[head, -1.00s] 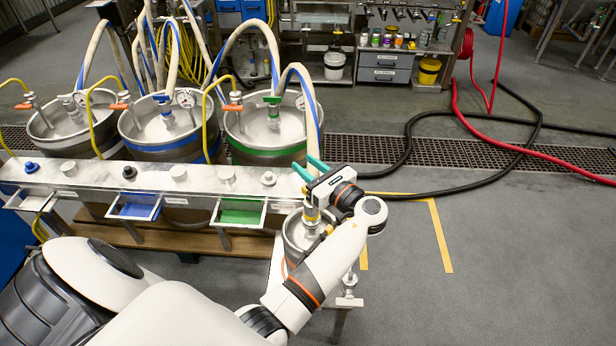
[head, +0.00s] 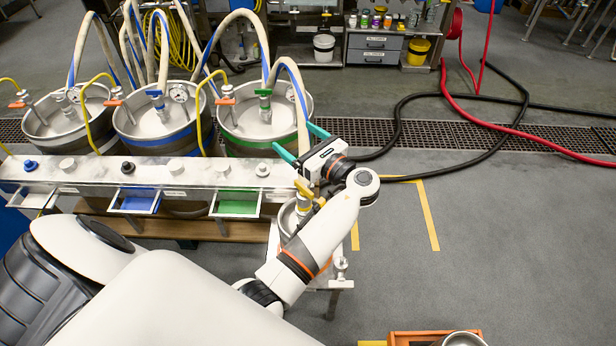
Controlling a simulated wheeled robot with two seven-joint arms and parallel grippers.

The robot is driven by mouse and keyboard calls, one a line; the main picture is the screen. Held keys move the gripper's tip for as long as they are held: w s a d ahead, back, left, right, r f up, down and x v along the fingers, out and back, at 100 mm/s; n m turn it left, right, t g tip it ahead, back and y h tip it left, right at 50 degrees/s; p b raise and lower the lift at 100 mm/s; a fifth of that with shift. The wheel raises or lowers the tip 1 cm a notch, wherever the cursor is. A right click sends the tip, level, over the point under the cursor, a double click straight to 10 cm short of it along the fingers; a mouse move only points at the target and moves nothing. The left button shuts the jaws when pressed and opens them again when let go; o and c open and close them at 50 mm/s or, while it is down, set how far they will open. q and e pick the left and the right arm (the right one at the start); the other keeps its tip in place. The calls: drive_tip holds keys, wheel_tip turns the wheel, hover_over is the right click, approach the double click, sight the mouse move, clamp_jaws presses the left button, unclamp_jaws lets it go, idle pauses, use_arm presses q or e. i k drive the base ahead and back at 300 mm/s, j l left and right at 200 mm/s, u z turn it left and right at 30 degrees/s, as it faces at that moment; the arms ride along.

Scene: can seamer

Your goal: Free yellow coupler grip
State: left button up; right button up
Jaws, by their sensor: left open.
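The yellow coupler grip (head: 304,187) shows below my left gripper. It sits on a coupler at the small steel keg (head: 287,217) at the right end of the bench. A pale, blue-striped hose (head: 291,85) comes down to this coupler. My left gripper (head: 296,138) is open, its two teal fingers spread to either side of the hose just above the coupler. I cannot tell whether a finger touches the hose. My left arm hides part of the keg and coupler. My right gripper is not in view.
Large steel kegs with hoses (head: 154,132) stand behind the metal bench (head: 180,172), with blue and green trays (head: 238,204) at its front. An orange crate (head: 405,338) is at the bottom right edge.

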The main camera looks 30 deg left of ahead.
sight(304, 191)
drive_tip(key=k, duration=1)
